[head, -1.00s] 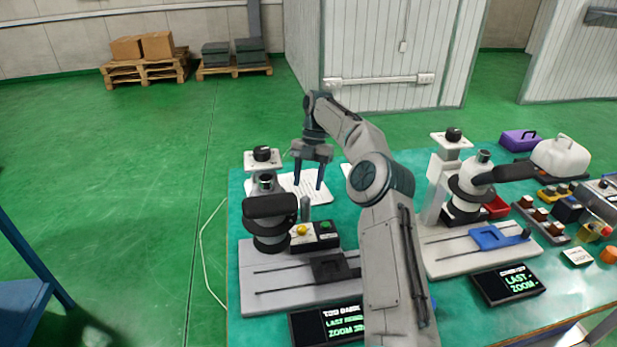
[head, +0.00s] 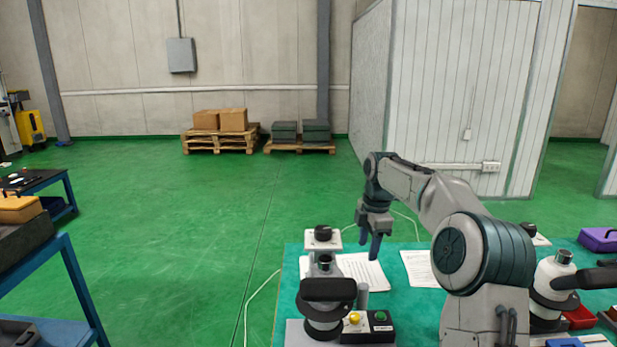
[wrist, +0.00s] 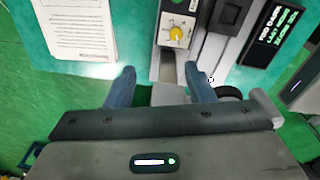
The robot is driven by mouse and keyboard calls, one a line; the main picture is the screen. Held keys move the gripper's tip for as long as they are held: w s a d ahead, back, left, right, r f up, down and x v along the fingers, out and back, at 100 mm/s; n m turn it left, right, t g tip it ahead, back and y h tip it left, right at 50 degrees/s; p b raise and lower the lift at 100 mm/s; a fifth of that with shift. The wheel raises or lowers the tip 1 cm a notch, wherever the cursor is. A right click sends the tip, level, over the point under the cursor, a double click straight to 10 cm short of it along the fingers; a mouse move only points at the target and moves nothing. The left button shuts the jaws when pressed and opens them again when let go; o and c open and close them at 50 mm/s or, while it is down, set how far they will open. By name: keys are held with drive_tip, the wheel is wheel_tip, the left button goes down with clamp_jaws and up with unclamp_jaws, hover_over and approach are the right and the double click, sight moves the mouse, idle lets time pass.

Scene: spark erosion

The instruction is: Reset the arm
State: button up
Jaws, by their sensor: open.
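My gripper (head: 371,240) hangs from my bent arm above the back of the teal table, fingers pointing down. It is open and nothing shows between its fingers. In the wrist view my gripper (wrist: 155,88) has its two blue-grey fingers spread apart, with part of a machine and the table beneath. The left machine (head: 325,310), with a black eyepiece part and a small box with yellow and green buttons (head: 367,327), stands in front of and left of the gripper in the head view. My arm hides part of the table.
Printed sheets (head: 350,270) lie on the table (head: 292,262). A second machine (head: 553,285) stands right of my arm. A dark screen (wrist: 275,28) shows in the wrist view. A blue bench (head: 75,265) is at left. Green floor between is clear. A white partition (head: 460,90) stands behind.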

drive_tip(key=s+r+m+t+h, duration=0.1)
drive_tip(key=s+r+m, duration=0.2)
drive_tip(key=s+m, duration=0.45)
drive_tip(key=s+r+m+t+h, duration=0.15)
drive_tip(key=s+m, duration=0.35)
drive_tip(key=s, duration=0.5)
drive_tip(key=s+f+m+p, duration=0.1)
drive_tip(key=s+m, duration=0.3)
drive_tip(key=s, duration=0.6)
drive_tip(key=s+f+m+y, duration=0.1)
drive_tip(key=s+f+m, duration=0.3)
drive_tip(key=s, duration=0.6)
drive_tip(key=shift+s+a+p, duration=0.15)
drive_tip(key=shift+a+p, duration=0.15)
drive_tip(key=shift+p, duration=0.05)
drive_tip(key=shift+f+y, duration=0.1)
drive_tip(key=shift+y, duration=0.15)
